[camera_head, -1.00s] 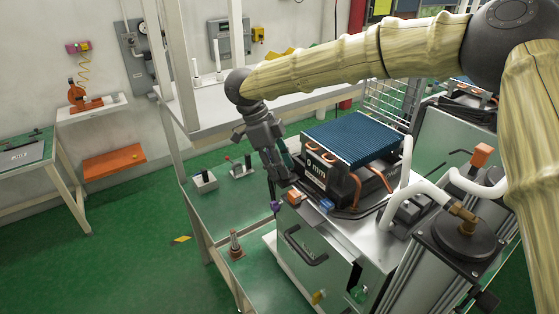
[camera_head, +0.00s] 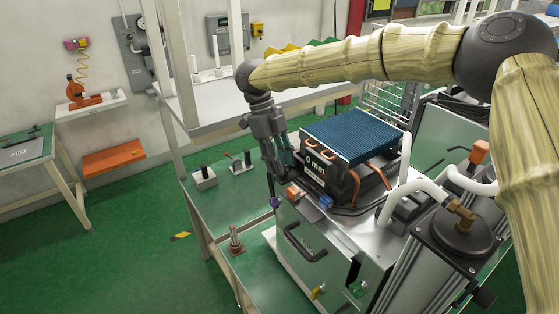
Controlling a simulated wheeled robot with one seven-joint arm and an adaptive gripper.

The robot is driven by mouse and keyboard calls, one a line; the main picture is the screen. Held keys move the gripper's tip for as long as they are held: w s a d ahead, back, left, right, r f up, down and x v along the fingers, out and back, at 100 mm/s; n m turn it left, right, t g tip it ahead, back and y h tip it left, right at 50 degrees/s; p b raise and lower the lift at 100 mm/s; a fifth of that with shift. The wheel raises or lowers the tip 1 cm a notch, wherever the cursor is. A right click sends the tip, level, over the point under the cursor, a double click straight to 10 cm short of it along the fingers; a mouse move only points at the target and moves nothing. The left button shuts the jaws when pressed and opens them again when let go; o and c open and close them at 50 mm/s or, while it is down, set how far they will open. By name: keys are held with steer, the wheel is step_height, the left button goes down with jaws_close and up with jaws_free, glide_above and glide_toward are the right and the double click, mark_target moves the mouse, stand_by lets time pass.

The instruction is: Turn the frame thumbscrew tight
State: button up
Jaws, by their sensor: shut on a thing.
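My gripper (camera_head: 278,178) points down at the front left corner of the metal machine housing (camera_head: 318,250). Its jaws are shut on the small purple thumbscrew (camera_head: 275,202), whose purple part shows just below the fingertips at the housing's edge. The fingers hide most of the screw, so its thread and seating cannot be seen.
A blue finned block (camera_head: 352,137) and a dark unit marked "0 mm" (camera_head: 318,165) stand right of my gripper. An orange block (camera_head: 293,192) and a blue block (camera_head: 326,202) sit close by. The green bench (camera_head: 215,215) lies to the left, with small switch boxes.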

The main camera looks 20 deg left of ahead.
steer(key=shift+r, duration=0.1)
steer(key=o, duration=1)
